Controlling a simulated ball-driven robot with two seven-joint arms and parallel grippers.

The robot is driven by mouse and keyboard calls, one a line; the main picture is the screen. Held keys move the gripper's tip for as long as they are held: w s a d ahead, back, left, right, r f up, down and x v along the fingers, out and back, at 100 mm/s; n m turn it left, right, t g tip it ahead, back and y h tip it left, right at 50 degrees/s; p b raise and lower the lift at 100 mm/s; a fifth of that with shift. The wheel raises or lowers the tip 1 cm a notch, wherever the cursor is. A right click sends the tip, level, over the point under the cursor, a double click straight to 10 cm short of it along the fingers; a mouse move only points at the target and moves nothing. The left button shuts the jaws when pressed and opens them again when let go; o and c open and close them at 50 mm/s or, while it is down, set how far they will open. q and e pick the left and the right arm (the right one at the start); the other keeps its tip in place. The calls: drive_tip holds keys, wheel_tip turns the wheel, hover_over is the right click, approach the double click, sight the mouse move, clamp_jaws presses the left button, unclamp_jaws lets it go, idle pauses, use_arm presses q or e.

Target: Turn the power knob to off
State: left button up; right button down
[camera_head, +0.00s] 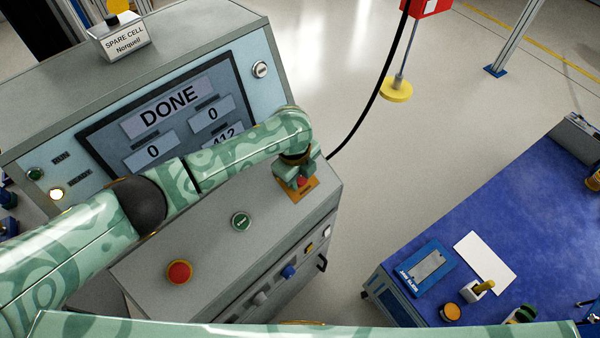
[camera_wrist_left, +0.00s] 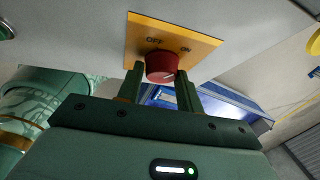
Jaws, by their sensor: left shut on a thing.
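The red power knob (camera_head: 302,181) sits on an orange plate (camera_head: 297,194) at the right end of the grey console's sloped top (camera_head: 215,210). My left gripper (camera_head: 297,170) reaches down over it and partly hides it in the head view. In the left wrist view the red knob (camera_wrist_left: 161,66) is between the two fingers of my left gripper (camera_wrist_left: 160,82), which is shut on it. The orange plate there (camera_wrist_left: 190,42) reads OFF and ON. I cannot clearly tell which label the knob points to. My right gripper is not in view.
A green button (camera_head: 241,221) and a red button (camera_head: 179,272) sit on the console top below my left arm. The screen (camera_head: 165,105) reads DONE. A black cable (camera_head: 372,105) hangs right of the console. A blue-topped bench (camera_head: 500,220) is at right.

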use_arm(q)
drive_tip(key=n+t+p, duration=0.1)
drive_tip(key=p, duration=0.1)
drive_tip(key=n+t+p, duration=0.1)
drive_tip(key=n+p, duration=0.1)
drive_tip(key=n+h+p, duration=0.1)
drive_tip(key=p, duration=0.2)
drive_tip(key=shift+s+r+n+t, duration=0.15)
drive_tip(key=shift+s+n+t, duration=0.15)
drive_tip(key=shift+n+t, duration=0.1)
drive_tip(key=shift+f+n+t+p, duration=0.2)
drive_tip(key=shift+n+t+p, duration=0.6)
drive_tip(key=shift+n, duration=0.3)
drive_tip(key=shift+s+f+n+t+p, duration=0.15)
drive_tip(key=shift+n+t+p, duration=0.55)
drive_tip(key=shift+n, duration=0.7)
drive_tip(key=o, duration=1)
